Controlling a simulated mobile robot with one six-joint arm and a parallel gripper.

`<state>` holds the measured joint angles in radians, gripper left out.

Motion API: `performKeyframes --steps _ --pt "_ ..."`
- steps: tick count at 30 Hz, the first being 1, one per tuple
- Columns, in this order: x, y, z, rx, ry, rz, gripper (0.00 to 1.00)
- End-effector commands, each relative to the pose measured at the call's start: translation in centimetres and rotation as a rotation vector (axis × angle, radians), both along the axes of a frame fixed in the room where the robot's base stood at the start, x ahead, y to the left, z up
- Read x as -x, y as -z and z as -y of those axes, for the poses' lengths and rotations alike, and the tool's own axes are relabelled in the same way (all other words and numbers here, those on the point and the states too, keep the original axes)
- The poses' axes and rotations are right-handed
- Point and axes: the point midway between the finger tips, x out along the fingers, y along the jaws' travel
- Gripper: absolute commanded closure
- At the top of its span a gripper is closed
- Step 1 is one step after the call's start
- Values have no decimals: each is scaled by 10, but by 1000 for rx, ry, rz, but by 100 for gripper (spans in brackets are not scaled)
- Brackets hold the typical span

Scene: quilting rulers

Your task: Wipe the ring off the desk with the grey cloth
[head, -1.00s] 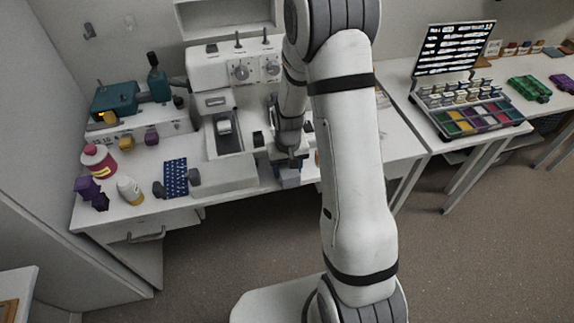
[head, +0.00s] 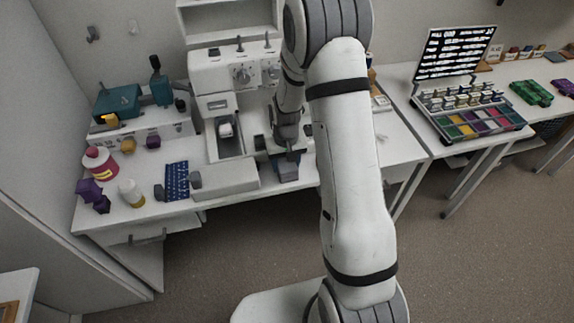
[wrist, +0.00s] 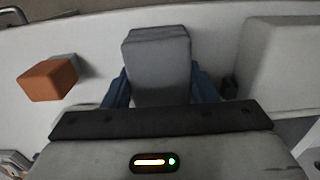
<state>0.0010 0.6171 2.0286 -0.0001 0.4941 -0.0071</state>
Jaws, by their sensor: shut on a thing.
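My gripper (head: 287,157) is over the front of the white desk (head: 228,207), right of the sewing machine's bed. Its blue fingers are shut on the grey cloth (wrist: 158,70), which looks like a folded block in the wrist view. The cloth also shows in the head view (head: 287,172), low at the desk's front part; I cannot tell whether it touches the top. I cannot make out the ring in either view; my arm hides part of the desk.
The white sewing machine (head: 215,75) stands left of my gripper. An orange-brown block (wrist: 48,80) lies to the left in the wrist view. A blue patterned piece (head: 177,181), bottle (head: 131,193) and pink-red container (head: 101,163) are farther left. A paint case (head: 470,122) is on the right.

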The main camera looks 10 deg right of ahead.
Motion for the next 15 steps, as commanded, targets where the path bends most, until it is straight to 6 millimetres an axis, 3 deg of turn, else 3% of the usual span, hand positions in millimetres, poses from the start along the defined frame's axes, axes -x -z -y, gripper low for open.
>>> performKeyframes --steps 5,15 --pt "1 -9 0 0 0 -1 71" --pt "1 -44 0 0 0 0 71"
